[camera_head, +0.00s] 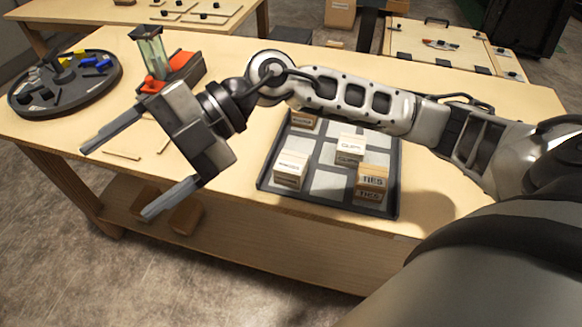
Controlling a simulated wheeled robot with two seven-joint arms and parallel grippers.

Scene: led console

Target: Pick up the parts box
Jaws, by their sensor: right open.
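Several small cardboard boxes sit in a dark compartment tray on the table, right of centre in the head view. One box (350,150) seems labelled CLIPS, and a browner box (371,182) reads TIES. A pale box (290,169) at the left has a label too small to read. Another box (305,121) at the back is partly hidden by my arm. I cannot tell which one is the parts box. My right gripper (113,184) is open and empty, its fingers wide apart over the table's front edge, left of the tray (327,202). My left gripper is out of view.
A round dark tray (65,85) with tools stands at the left. A red-and-black device with a clear container (152,55) is behind my gripper. Brown boxes (186,215) sit on the lower shelf. Other workbenches stand behind.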

